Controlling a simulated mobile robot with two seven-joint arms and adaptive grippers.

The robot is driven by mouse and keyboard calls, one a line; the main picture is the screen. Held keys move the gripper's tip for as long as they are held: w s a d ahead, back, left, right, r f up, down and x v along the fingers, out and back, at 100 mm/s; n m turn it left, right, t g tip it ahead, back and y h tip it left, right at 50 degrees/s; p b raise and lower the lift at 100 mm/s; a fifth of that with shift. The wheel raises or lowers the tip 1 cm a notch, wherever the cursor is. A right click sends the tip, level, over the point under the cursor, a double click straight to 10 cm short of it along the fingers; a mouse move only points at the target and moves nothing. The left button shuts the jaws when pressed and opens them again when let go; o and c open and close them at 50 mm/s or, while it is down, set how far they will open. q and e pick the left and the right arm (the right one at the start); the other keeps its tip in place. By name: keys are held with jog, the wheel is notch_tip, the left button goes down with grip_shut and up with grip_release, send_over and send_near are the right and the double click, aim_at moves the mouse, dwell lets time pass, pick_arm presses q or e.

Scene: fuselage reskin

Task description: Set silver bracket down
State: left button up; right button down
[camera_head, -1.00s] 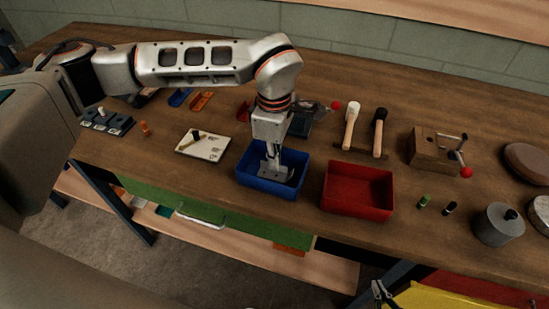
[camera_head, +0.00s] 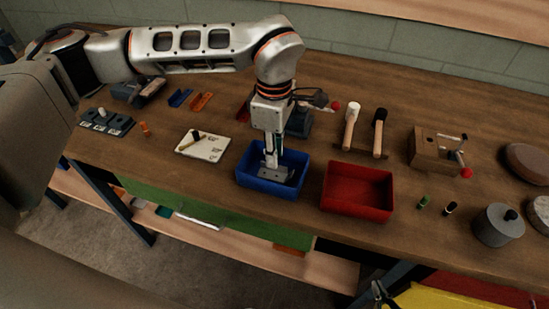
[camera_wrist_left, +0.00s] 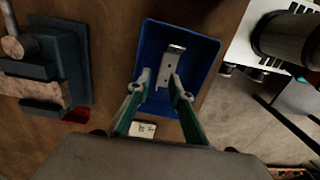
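The silver bracket (camera_head: 275,173) lies on the floor of the blue bin (camera_head: 245,179). In the left wrist view the silver bracket (camera_wrist_left: 168,68) lies inside the blue bin (camera_wrist_left: 205,48), close to the fingertips. My left gripper (camera_head: 271,163) points down into the bin, just above the bracket. In the wrist view my left gripper (camera_wrist_left: 161,84) has its fingers spread, with a gap between the left finger and the bracket. My right gripper (camera_head: 379,293) shows only partly at the bottom edge of the head view, and its finger state is unclear.
A red bin (camera_head: 357,207) stands just right of the blue bin. A notepad (camera_head: 203,145) lies to its left. Two mallets (camera_head: 351,127) and a wooden block with a clamp (camera_head: 433,150) are behind to the right. The bench's front edge is close to the bins.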

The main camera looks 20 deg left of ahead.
pick_arm(q)
notch_tip(320, 180, up, 9)
jog(key=shift+r, duration=0.15)
dwell(0.6)
